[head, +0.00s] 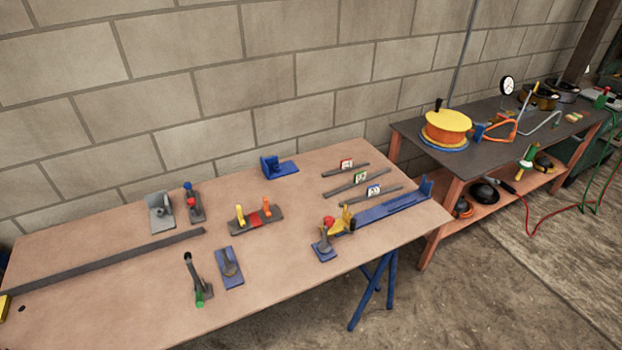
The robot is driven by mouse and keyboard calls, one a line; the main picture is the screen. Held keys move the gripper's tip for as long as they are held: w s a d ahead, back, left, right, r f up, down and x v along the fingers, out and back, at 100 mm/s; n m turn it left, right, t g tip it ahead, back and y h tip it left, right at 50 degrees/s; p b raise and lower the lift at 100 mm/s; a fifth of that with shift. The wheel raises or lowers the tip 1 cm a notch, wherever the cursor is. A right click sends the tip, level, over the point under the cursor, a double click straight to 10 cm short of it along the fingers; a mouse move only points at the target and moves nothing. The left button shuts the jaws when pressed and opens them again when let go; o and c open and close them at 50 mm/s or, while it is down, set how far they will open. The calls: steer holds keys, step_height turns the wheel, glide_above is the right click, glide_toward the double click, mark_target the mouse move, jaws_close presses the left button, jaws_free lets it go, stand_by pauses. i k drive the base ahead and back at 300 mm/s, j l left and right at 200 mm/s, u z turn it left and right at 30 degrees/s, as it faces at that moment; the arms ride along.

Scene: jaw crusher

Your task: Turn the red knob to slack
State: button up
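A round red knob (329,222) sits on a small blue-based fixture (324,250) at the right front of the brown table, beside a yellow part (347,218). A second small red piece (191,203) shows on a grey fixture with a blue top (188,185) at the left middle of the table. I cannot tell from this view which way either is turned, and no slack marking is readable. My gripper is not in view.
The brown table (120,270) also holds a blue rail (385,208), several labelled grey strips, a green-tipped lever (198,290) and a long dark bar (110,260). A dark bench (480,130) stands to the right. A block wall closes the back.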

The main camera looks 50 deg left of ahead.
mark_target(328, 220)
steer(key=u, duration=1.5)
